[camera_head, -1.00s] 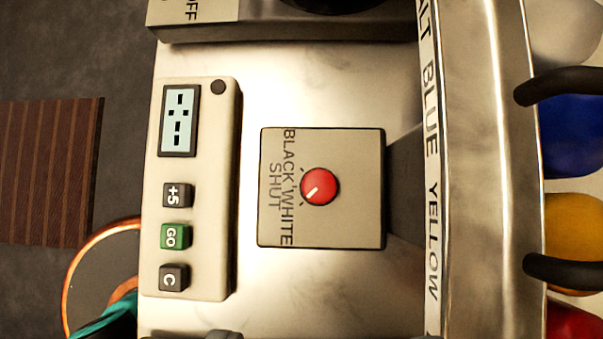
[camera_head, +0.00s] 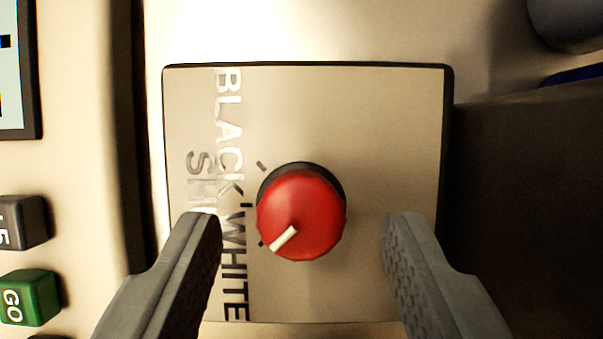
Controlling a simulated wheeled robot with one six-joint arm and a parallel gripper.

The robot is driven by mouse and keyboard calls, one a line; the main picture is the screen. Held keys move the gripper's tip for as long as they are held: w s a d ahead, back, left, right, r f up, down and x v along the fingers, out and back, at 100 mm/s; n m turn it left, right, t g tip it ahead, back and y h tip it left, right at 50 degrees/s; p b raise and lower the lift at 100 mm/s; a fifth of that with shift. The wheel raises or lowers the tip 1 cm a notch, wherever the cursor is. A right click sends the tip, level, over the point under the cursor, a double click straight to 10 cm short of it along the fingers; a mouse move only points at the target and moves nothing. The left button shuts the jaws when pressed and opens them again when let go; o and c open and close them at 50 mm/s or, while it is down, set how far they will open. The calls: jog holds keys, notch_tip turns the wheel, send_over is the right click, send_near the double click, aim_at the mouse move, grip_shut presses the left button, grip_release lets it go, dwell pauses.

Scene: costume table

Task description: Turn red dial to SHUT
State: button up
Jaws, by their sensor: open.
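The red dial (camera_head: 305,210) sits on a square beige plate (camera_head: 350,110) in the middle of the view. Its white pointer mark points down-left, toward the WHITE label (camera_head: 235,265). The BLACK label (camera_head: 228,120) is at the upper left of the plate. The SHUT label (camera_head: 200,175) lies left of the other two and is partly hidden by a finger of my gripper. My gripper (camera_head: 303,228) is open, with one finger on each side of the dial. Gaps show between both fingers and the dial, so neither touches it.
At the left edge is a beige panel with a display (camera_head: 15,70), a dark button (camera_head: 22,222) and a green GO button (camera_head: 28,296). A dark block (camera_head: 530,200) stands right of the plate. A rounded dark part (camera_head: 570,20) is at the top right.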

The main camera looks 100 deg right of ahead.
jog(key=shift+a+f, duration=0.25)
jog(key=shift+f, duration=0.4)
jog(key=shift+c, duration=0.4)
jog(key=c, duration=0.9)
jog(key=shift+s+m+t+h, duration=0.15)
jog(key=shift+m+t, duration=0.25)
jog(key=shift+m, duration=0.7)
jog(key=shift+m+t+h, duration=0.15)
jog(key=shift+m+t, duration=0.25)
jog(key=shift+m, duration=0.7)
jog(key=o, duration=1)
jog(key=v, duration=1.7)
jog(key=shift+r, duration=0.2)
